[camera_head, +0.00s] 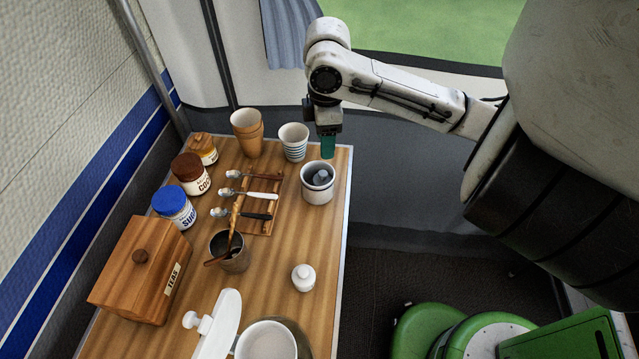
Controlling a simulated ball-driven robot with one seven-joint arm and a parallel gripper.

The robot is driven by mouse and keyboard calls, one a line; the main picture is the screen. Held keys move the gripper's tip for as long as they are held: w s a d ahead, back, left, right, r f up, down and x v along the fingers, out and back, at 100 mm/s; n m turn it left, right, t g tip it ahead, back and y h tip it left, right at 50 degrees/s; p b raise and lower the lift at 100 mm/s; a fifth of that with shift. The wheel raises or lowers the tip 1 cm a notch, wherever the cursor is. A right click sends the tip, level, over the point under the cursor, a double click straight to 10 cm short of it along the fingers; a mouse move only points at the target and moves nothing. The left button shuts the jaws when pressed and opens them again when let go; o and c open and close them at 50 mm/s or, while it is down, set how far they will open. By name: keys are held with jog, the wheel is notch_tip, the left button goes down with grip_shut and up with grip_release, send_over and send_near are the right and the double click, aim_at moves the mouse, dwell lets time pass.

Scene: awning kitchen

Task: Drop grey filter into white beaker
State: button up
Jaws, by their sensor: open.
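The white beaker (317,194) stands upright near the right edge of the wooden table. A small grey piece, which looks like the grey filter (320,177), sits inside its rim; how deep it rests is hard to tell. My gripper (328,152), with teal fingers, is open just above and behind the beaker, pointing down. I see nothing between its fingers, though they look close together from this angle.
A striped cup (293,142) and stacked tan cups (247,133) stand left of the gripper. A wooden rack (262,200) with utensils lies left of the beaker. A white lidded pot (303,278) stands nearer. Table (322,235) is clear between pot and beaker.

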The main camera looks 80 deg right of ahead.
notch_tip(320, 180, up, 11)
jog(key=p, duration=0.1)
dwell(0.3)
jog(key=shift+f, duration=0.2)
dwell(0.3)
